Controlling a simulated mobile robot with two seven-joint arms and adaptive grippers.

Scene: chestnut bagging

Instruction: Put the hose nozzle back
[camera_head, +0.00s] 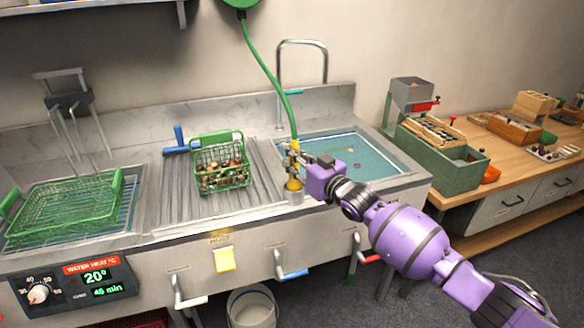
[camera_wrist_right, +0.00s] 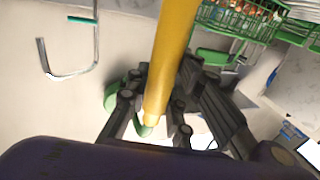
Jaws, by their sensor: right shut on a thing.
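The hose nozzle (camera_head: 293,183) is yellow and hangs nearly upright at the end of a green hose (camera_head: 262,66). My right gripper (camera_head: 292,160) is shut around its upper part, near the front of the sink unit. A small grey cup-like holder (camera_head: 296,197) sits directly under the nozzle. I cannot tell whether the tip is inside it or just above it. In the right wrist view the nozzle (camera_wrist_right: 173,45) runs between the fingers (camera_wrist_right: 155,103), with the green hose at its narrow end. My left gripper is out of view.
A green wire basket of chestnuts (camera_head: 222,178) stands on the ribbed drainboard left of the nozzle. The water-filled basin (camera_head: 385,163) and tall tap (camera_head: 303,43) are behind and right. An empty green basket (camera_head: 70,205) is at far left. A wooden bench (camera_head: 520,145) stands right.

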